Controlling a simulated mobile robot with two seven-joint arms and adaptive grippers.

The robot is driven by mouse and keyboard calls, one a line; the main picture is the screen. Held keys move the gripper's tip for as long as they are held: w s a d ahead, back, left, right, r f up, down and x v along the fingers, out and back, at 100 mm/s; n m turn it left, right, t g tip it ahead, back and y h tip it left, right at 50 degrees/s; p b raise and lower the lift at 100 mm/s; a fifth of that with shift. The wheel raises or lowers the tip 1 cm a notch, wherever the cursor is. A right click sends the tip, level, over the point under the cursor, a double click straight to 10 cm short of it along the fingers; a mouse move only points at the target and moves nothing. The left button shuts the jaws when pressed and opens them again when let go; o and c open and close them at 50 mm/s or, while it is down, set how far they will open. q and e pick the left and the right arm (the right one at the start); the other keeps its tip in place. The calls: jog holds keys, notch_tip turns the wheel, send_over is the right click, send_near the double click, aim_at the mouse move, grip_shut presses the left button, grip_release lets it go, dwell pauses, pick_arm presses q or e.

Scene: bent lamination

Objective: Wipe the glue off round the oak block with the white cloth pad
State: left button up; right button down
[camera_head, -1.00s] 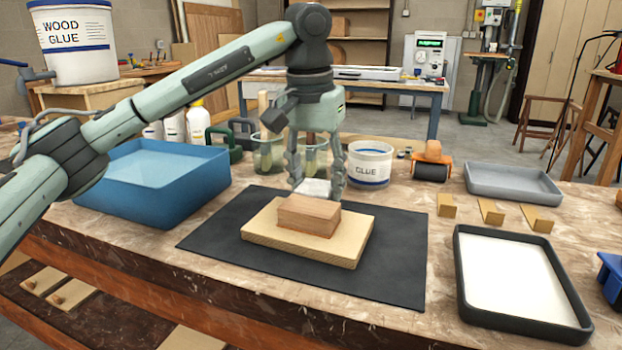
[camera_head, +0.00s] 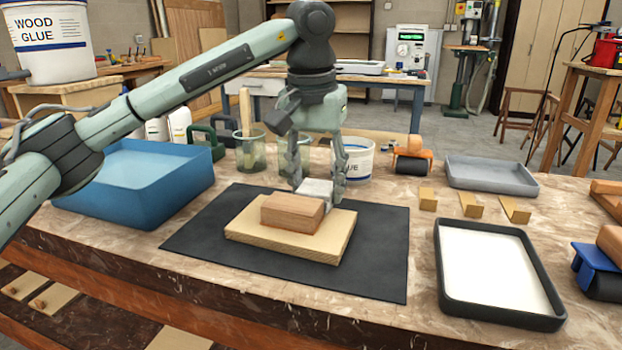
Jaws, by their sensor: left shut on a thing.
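The oak block (camera_head: 291,214) lies on a pale wooden board (camera_head: 287,242) on a black mat (camera_head: 375,262). My left gripper (camera_head: 318,192) points down just behind the block's right end. It is shut on the white cloth pad (camera_head: 315,191), which is low beside the block's back right edge. I cannot tell whether the pad touches the block or the board. I cannot make out glue round the block at this size. My right gripper is not in view.
A blue tub (camera_head: 140,185) stands to the left. Glass jars (camera_head: 250,150) and a glue pot (camera_head: 358,160) stand behind the gripper. A black tray with white contents (camera_head: 447,290), a grey tray (camera_head: 490,176) and small wooden wedges (camera_head: 470,205) lie to the right.

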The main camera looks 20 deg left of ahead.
pick_arm(q)
jog(key=shift+d, duration=0.4)
jog(key=shift+a, duration=0.1)
jog(key=shift+w+a, duration=0.1)
jog(key=shift+a, duration=1.55)
jog(key=shift+a, duration=0.1)
jog(key=shift+a, duration=0.65)
jog(key=shift+w, duration=0.1)
jog(key=shift+w+r+p, duration=0.4)
jog(key=shift+r+p, duration=0.4)
jog(key=shift+p, duration=0.05)
jog(key=shift+w+r+p, duration=0.35)
jog(key=shift+r+p, duration=0.4)
jog(key=shift+p, duration=0.1)
